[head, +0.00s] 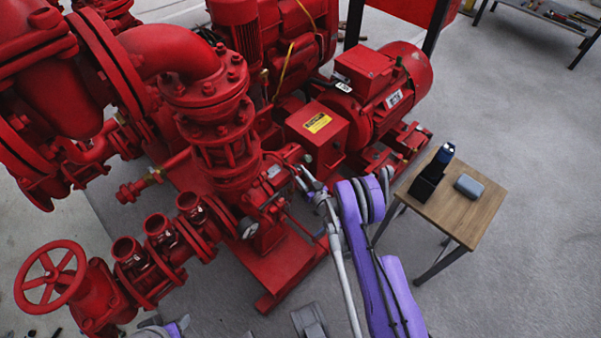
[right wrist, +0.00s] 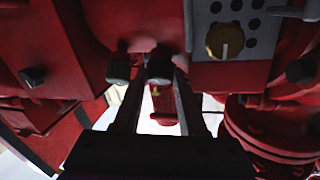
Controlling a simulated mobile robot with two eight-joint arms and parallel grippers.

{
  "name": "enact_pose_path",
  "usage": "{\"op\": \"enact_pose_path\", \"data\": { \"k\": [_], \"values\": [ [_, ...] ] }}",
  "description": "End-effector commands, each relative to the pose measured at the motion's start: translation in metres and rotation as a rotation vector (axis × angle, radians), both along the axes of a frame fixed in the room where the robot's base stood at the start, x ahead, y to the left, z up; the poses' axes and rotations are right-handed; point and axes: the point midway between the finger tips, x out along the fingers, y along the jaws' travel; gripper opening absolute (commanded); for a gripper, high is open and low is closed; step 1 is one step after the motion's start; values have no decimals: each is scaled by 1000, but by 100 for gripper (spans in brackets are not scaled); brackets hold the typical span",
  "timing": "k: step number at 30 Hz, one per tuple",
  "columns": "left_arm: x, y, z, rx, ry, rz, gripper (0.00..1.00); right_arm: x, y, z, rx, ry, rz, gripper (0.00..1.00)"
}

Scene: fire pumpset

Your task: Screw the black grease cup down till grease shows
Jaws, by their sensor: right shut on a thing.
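The black grease cup (right wrist: 160,68) is a short dark cylinder against the red pump housing in the right wrist view. My right gripper (right wrist: 159,76) is shut on it, with a finger on each side. In the head view my right gripper (head: 304,180) reaches the red pump from the right; the cup itself is too small to make out there. A small yellow spot (right wrist: 156,92) shows below the cup between the fingers; I cannot tell whether it is grease.
A similar dark cylinder (right wrist: 118,72) sits just left of the gripper, close to the finger. A grey panel with a brass dial (right wrist: 225,41) is at the upper right. A small wooden table (head: 455,203) bears a black holder and a grey box. Floor right of it is clear.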

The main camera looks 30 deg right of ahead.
Motion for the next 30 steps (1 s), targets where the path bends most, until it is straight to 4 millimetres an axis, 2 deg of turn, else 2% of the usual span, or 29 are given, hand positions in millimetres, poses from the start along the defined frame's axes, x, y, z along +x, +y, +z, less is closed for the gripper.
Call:
{"op": "enact_pose_path", "data": {
  "k": [12, 27, 28, 30],
  "values": [
    [-2, 0, 16, 0, -5, 0, 54, 1, 5, 2, 126, 44, -130, 0],
    [-2, 0, 17, 0, -5, 0, 54, 1, 5, 1, 140, 49, -147, 0],
    [-2, 0, 17, 0, -5, 0, 54, 1, 5, 1, 140, 49, -147, 43],
    [-2, 0, 17, 0, -5, 0, 54, 1, 4, 1, 140, 49, -147, 54]
  ]
}}
